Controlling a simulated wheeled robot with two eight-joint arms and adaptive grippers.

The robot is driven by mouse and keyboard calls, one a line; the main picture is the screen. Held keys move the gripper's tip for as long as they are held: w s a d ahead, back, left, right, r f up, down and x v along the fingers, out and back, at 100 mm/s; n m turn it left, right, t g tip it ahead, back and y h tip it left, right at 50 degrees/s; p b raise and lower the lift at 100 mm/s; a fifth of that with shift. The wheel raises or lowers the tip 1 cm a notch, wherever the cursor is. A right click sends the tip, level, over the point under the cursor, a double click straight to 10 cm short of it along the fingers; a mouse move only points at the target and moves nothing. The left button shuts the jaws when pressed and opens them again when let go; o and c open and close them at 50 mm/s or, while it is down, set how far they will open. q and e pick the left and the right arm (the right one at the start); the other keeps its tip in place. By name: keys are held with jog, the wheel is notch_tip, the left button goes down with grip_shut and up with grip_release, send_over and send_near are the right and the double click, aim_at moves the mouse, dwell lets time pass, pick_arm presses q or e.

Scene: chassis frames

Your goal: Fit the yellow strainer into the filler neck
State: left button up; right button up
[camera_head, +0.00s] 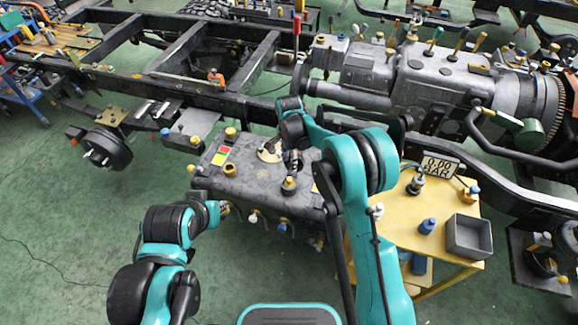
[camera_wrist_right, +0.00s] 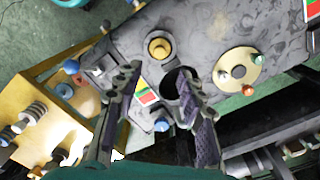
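A grey tank (camera_head: 240,175) stands in the middle of the head view. A round yellow piece (camera_head: 289,182) sits upright in a dark collar on its top. It also shows in the right wrist view (camera_wrist_right: 160,46); it looks like the strainer in the filler neck, but I cannot be sure. My right gripper (camera_wrist_right: 158,74) is open just above the tank top, beside the yellow piece. A dark round opening (camera_wrist_right: 173,84) shows by its right finger; I cannot tell what it belongs to. My left gripper (camera_head: 223,208) is by the tank's near left side, its fingers too small to read.
A pale disc (camera_head: 270,151) lies on the tank behind the yellow piece. A dark chassis rail (camera_head: 255,108) runs behind the tank.

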jog(key=s+d+r+n+t, duration=0.1)
jog(key=s+d+r+n, duration=0.1)
jog(key=s+d+r, duration=0.3)
jog(key=s+d+r+n+t, duration=0.1)
jog(key=s+d+r+n, duration=0.1)
jog(key=r, duration=0.5)
jog(key=s+d+r+n+t, duration=0.1)
jog(key=s+d+r+n, duration=0.1)
jog(key=s+d+r, duration=0.3)
jog(key=s+d+r+n+t, duration=0.1)
jog(key=s+d+n+t, duration=0.1)
jog(key=s, duration=0.6)
jog(key=s+d+r+n+t, duration=0.1)
jog(key=s+d+n+t, duration=0.1)
jog(key=s, duration=0.6)
jog(key=shift+s+d+n, duration=0.15)
jog(key=shift+d+n, duration=0.75)
jog(key=shift+n, duration=0.4)
